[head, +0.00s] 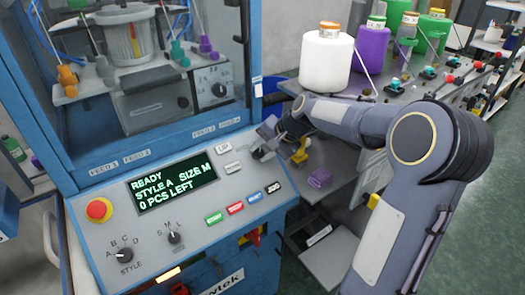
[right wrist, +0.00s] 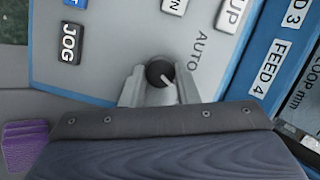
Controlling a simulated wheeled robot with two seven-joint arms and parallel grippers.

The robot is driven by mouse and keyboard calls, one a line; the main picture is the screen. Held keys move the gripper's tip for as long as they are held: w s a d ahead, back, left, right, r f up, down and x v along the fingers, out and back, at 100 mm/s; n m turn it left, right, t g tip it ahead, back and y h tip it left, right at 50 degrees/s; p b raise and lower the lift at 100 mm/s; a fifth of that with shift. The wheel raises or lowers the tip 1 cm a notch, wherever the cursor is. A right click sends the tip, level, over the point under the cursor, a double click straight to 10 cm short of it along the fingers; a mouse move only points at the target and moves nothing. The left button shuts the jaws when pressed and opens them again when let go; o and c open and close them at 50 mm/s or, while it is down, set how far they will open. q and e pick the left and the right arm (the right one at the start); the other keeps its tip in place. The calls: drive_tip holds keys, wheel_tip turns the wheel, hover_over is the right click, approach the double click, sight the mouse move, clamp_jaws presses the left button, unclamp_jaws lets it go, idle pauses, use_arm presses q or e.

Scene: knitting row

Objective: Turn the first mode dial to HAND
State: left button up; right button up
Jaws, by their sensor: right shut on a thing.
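The mode dial (right wrist: 158,73) is a small round black knob with a white pointer mark, on the sloped grey control panel (right wrist: 110,40). In the right wrist view the mark points to the lower right. The AUTO label is printed beside the dial; I see no HAND label. My right gripper (right wrist: 159,88) has one finger on each side of the dial and is shut on it. My left gripper is not in view.
The display (head: 172,187) reads READY, STYLE A, SIZE M, 0 PCS LEFT. A red stop knob (head: 98,209), style dial (head: 124,256), size dial (head: 174,238) and coloured buttons (head: 235,208) share the panel. Yarn cones (head: 326,58) stand on the side table. A purple block (head: 319,178) lies nearby.

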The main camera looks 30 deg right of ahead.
idle(0.4)
drive_tip(key=o, duration=1)
drive_tip(key=v, duration=0.8)
drive_tip(key=shift+d+f, duration=0.1)
drive_tip(key=s+a+f+n, duration=0.2)
drive_tip(key=s+a, duration=0.3)
drive_tip(key=s, duration=0.3)
drive_tip(key=s+a+f+n, duration=0.3)
drive_tip(key=s+a+n, duration=0.1)
drive_tip(key=s, duration=0.5)
drive_tip(key=s+a+f+n, duration=0.2)
drive_tip(key=s+a+n, duration=0.2)
drive_tip(key=s, duration=0.4)
drive_tip(key=shift+s+a+f+g, duration=0.1)
drive_tip(key=shift+a+f+g, duration=0.1)
drive_tip(key=shift+a, duration=0.25)
drive_tip(key=shift+s+a+f+g, duration=0.1)
drive_tip(key=shift+a+f+g, duration=0.1)
drive_tip(key=shift+a, duration=0.25)
